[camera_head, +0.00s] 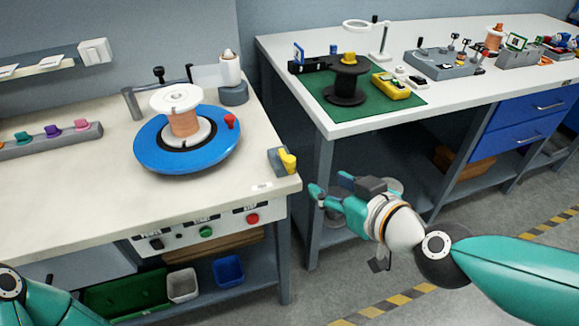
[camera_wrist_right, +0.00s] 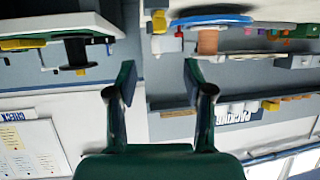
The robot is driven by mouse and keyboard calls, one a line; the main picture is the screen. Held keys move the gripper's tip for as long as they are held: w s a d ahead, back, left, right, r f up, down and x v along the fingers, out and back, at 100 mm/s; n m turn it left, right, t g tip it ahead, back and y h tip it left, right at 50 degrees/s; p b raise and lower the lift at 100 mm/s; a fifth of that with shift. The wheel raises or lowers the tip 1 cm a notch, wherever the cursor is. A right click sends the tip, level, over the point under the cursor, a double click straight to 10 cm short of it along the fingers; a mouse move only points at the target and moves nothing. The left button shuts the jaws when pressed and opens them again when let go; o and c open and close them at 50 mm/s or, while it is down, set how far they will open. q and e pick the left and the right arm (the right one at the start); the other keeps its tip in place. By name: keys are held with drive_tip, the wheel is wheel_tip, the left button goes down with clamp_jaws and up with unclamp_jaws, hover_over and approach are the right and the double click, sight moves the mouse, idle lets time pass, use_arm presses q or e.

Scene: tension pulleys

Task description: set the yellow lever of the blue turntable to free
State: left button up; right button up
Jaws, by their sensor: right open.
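The blue turntable (camera_head: 154,159) lies on the left bench and carries a white-flanged copper spool (camera_head: 183,120). The yellow lever (camera_head: 289,161) sits on a grey block at the bench's right edge, beside the turntable. I cannot read its setting. My right gripper (camera_head: 326,192) is open and empty, just right of the lever and lower in the picture, apart from it. In the right wrist view, nothing is between the open fingers (camera_wrist_right: 160,80). The lever (camera_wrist_right: 159,21) and turntable (camera_wrist_right: 222,20) show at its top, seen upside down. My left gripper is out of view.
The bench front has a green button (camera_head: 206,232) and a red one (camera_head: 252,218). A red knob (camera_head: 230,121) sits on the turntable. A second bench with a green mat (camera_head: 395,105) and black spool (camera_head: 346,80) stands right. A floor gap separates the benches.

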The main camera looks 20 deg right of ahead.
drive_tip(key=p, duration=0.4)
approach(292, 161)
drive_tip(key=x, duration=1.1)
drive_tip(key=shift+p, duration=0.35)
drive_tip(key=shift+c, duration=0.4)
clamp_jaws()
